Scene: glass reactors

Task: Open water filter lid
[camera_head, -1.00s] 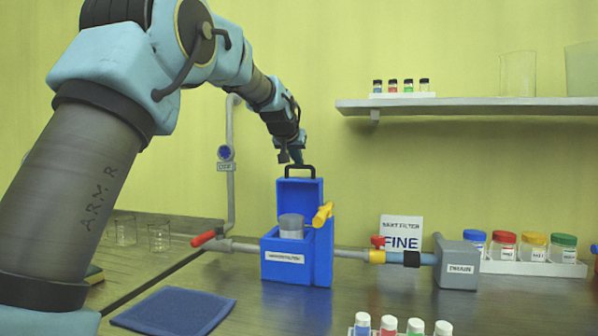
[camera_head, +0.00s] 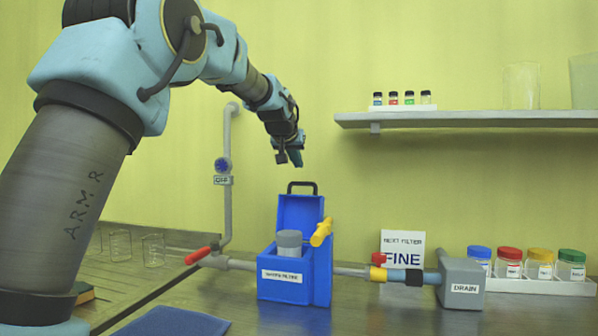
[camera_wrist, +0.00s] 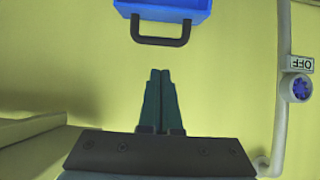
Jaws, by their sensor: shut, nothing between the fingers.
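The blue water filter box (camera_head: 285,289) stands on the bench with a white label on its front. Its blue lid (camera_head: 299,212) is swung up and stands upright at the back, with a black handle (camera_head: 302,186) on top. A grey cylinder (camera_head: 289,243) shows inside the open box. My gripper (camera_head: 291,160) is above the lid handle, apart from it. In the wrist view my gripper (camera_wrist: 160,76) has its fingers together and empty, and the handle (camera_wrist: 160,41) and the lid's edge (camera_wrist: 165,10) lie beyond the fingertips.
A yellow lever (camera_head: 321,232) is on the box's right side. Pipes join the box to a red-handled valve (camera_head: 200,255) at left and a grey drain block (camera_head: 461,278) at right. A shelf (camera_head: 470,119) hangs at upper right. A blue mat (camera_head: 175,322) lies in front.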

